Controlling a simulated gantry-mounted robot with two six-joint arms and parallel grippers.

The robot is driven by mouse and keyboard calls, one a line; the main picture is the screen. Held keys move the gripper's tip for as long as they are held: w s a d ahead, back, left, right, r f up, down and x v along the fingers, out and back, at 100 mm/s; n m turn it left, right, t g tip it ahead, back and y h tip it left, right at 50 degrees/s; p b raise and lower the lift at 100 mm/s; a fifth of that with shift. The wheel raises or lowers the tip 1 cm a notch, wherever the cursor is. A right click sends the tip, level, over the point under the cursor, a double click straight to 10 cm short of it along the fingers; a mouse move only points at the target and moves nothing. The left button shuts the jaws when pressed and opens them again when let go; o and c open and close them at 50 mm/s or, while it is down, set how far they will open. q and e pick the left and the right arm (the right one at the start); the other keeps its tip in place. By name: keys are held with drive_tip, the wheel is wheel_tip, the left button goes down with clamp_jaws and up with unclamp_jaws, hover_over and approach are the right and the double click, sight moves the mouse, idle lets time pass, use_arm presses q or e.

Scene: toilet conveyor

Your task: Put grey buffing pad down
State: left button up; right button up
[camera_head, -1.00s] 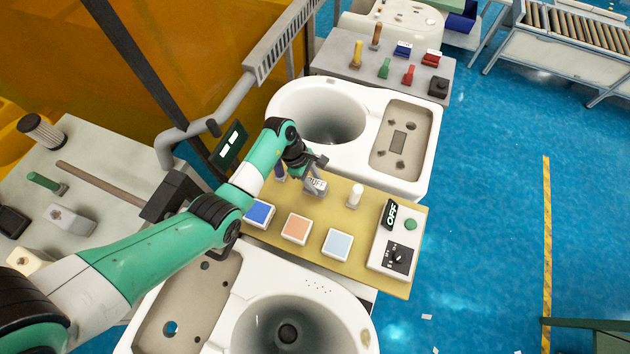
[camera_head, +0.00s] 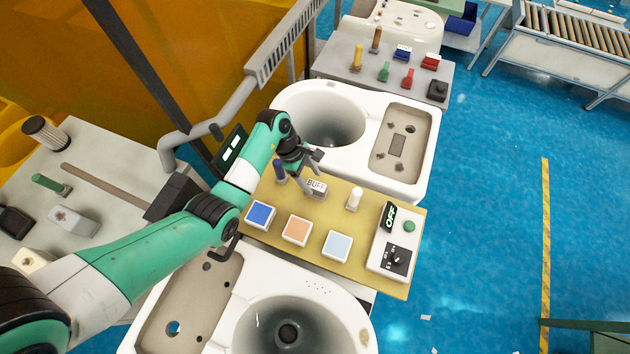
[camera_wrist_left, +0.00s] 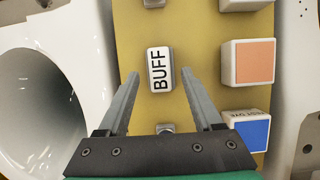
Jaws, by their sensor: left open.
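The grey buffing pad, a small block with a white face marked BUFF (camera_head: 317,188), stands on the tan board (camera_head: 372,268) between the two toilets. It also shows in the left wrist view (camera_wrist_left: 160,70), beyond and between my fingers. My left gripper (camera_head: 307,172) is open just beside and above the pad. In the left wrist view its two fingers (camera_wrist_left: 163,88) are spread on either side, with gaps to the pad. My right gripper is not in view; only a dark green piece shows at the lower right edge.
Blue (camera_head: 261,215), orange (camera_head: 297,231) and light blue (camera_head: 337,245) blocks line the board's near side. A white peg (camera_head: 354,198) stands right of the pad. A control box (camera_head: 397,240) reading OFF sits at the board's right end. White toilets (camera_head: 417,185) flank the board.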

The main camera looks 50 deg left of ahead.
use_arm(q)
drive_tip(key=p+v, duration=0.1)
drive_tip(key=v, duration=0.7)
drive_tip(key=shift+r+p, duration=0.25)
drive_tip(key=shift+p, duration=0.1)
drive_tip(key=shift+w+a, duration=0.1)
